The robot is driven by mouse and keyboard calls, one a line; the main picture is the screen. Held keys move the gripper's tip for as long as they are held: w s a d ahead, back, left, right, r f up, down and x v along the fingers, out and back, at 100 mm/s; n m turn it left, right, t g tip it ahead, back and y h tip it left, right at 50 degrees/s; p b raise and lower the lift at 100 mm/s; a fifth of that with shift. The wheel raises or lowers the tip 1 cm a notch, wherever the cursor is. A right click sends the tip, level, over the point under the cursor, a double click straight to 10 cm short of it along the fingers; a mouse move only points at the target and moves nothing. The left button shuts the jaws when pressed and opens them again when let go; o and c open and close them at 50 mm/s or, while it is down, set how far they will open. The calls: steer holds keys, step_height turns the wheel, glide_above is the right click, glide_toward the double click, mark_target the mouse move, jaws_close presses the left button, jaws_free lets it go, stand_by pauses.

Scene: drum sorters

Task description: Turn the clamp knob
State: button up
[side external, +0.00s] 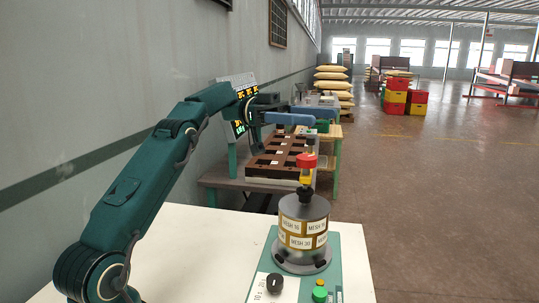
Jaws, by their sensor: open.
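The drum sorter (303,235) is a grey cylinder with several "MESH" labels, upright on a green base plate (338,262). On top of it sits a small black knob-like part (304,195), with a yellow and red piece (306,161) showing directly above it. A black dial knob (274,284) is on the front left of the base. Which of these is the clamp knob I cannot tell for sure. My gripper (259,150) is up and to the left of the drum, apart from it, open and empty. Its fingers are small and dark against the background.
A green button (320,294) is on the base front. The white table (190,255) is bare left of the base.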

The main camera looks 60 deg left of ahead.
mark_target(299, 157)
steer(key=n+t, duration=0.1)
steer(key=t, duration=0.1)
steer(key=a+n+t+y, duration=0.1)
steer(key=t, duration=0.1)
steer(key=w+f+n+t+y, duration=0.1)
steer(key=n+t, duration=0.1)
steer(key=t, duration=0.1)
steer(key=shift+a, duration=0.25)
steer(key=s+f+n+t+y, duration=0.1)
steer(key=f+y, duration=0.1)
steer(key=s+f+n+t+y, duration=0.1)
steer(key=f, duration=0.1)
steer(key=s+f+n+t+y, duration=0.1)
steer(key=f+y, duration=0.1)
steer(key=shift+s+d+f+n+y, duration=0.15)
steer(key=shift+d+n+y, duration=0.15)
steer(key=shift+d, duration=0.1)
steer(key=shift+f, duration=0.35)
steer(key=shift+d+f+n, duration=0.1)
steer(key=shift+d+n, duration=0.05)
steer(key=shift+n, duration=0.15)
steer(key=shift+x, duration=2.35)
